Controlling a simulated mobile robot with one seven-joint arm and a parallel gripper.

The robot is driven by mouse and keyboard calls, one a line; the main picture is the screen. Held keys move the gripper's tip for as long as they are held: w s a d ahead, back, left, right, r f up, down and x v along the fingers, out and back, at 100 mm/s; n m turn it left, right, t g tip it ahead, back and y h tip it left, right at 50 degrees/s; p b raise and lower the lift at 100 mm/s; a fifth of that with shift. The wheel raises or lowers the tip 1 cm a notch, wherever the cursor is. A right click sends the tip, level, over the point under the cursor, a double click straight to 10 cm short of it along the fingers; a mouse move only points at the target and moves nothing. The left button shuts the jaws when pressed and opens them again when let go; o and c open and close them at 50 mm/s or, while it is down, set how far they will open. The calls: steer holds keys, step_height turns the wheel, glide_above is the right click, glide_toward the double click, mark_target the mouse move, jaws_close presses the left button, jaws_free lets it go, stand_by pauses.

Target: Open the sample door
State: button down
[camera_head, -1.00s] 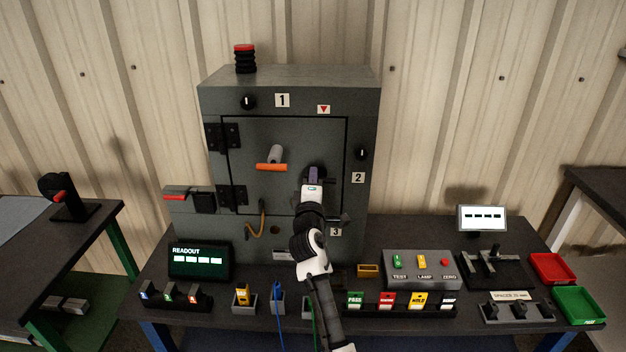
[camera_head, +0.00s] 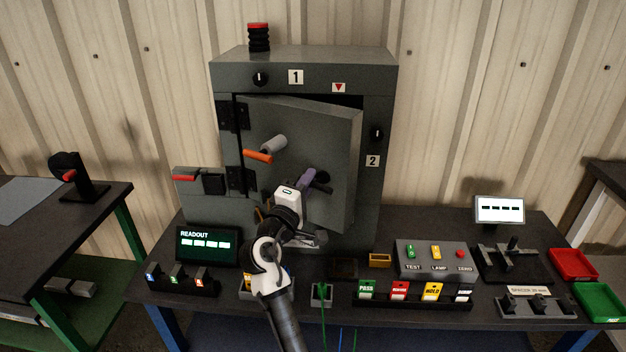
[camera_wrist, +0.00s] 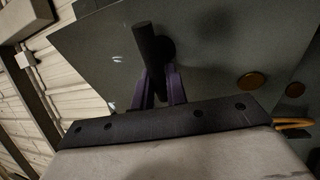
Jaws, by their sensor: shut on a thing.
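The sample door (camera_head: 325,128) is a grey panel on the front of a grey cabinet (camera_head: 380,105), hinged at the left. It stands partly open, its right edge swung out towards me. My gripper (camera_head: 308,178) is shut on the dark door handle (camera_head: 323,186) at the lower middle of the door. In the wrist view the purple fingers (camera_wrist: 162,88) close around the black bar of the handle (camera_wrist: 150,45), with the door panel (camera_wrist: 215,45) behind. A grey post with an orange lever (camera_head: 258,156) sits higher on the door, left of the handle.
A readout box (camera_head: 207,245), labelled blocks (camera_head: 400,291) and a button box (camera_head: 436,258) stand on the bench in front and to the right. Red (camera_head: 573,264) and green (camera_head: 600,299) trays lie at the right end. A red-topped stack lamp (camera_head: 258,37) stands on the cabinet.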

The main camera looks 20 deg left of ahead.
steer(key=shift+a, duration=0.1)
steer(key=c, duration=1.5)
jaws_free()
steer(key=d+b+v, duration=0.1)
steer(key=b+v, duration=0.2)
steer(key=v, duration=1)
steer(key=shift+s+a+b, duration=0.3)
steer(key=shift+s+a, duration=0.15)
steer(key=shift+f, duration=0.1)
